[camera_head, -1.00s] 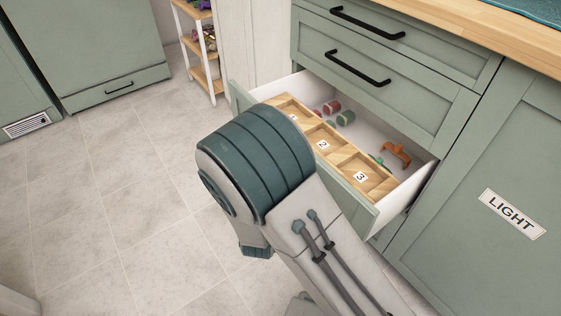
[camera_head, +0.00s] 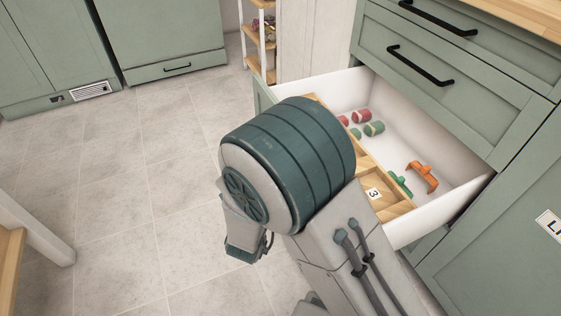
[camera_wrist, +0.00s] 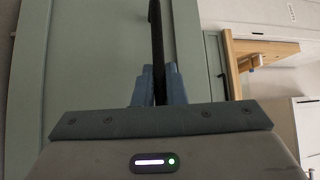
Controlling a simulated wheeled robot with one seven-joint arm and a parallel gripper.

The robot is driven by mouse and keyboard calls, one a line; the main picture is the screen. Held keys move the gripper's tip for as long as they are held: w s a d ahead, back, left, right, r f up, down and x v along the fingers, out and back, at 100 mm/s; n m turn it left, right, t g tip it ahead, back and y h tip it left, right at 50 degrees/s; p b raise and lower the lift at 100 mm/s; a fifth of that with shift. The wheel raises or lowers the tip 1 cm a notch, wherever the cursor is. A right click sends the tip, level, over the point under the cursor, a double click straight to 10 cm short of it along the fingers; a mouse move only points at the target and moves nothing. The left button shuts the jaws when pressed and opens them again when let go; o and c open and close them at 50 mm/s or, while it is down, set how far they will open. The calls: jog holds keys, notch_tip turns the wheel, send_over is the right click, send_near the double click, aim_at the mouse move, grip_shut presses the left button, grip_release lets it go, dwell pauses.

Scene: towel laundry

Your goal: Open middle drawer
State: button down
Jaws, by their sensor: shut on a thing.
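A green-fronted drawer (camera_head: 443,216) stands well open in the head view, below two shut drawers. It holds a wooden divider tray (camera_head: 390,193), red and green rolls (camera_head: 374,129) and an orange object (camera_head: 422,177). My arm covers most of the drawer front. In the wrist view, my gripper (camera_wrist: 158,75) is shut on a black bar handle (camera_wrist: 156,35) against the green front (camera_wrist: 80,75). In the head view the fingers and this handle are hidden behind my arm.
Two shut drawers with black handles (camera_head: 420,66) are above the open one. A cabinet with a label (camera_head: 548,224) is at the right. A shelf rack (camera_head: 261,45) stands behind. A wooden-topped piece (camera_head: 12,255) is at the left edge. The tiled floor between is clear.

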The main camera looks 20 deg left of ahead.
jog(key=c, duration=1.5)
grip_release()
jog(key=shift+d, duration=0.1)
jog(key=s+p, duration=0.1)
jog(key=s, duration=0.3)
jog(key=s+f+p, duration=0.1)
jog(key=s, duration=0.4)
jog(key=s+d+f+p, duration=0.1)
jog(key=s, duration=0.3)
jog(key=shift+s, duration=0.3)
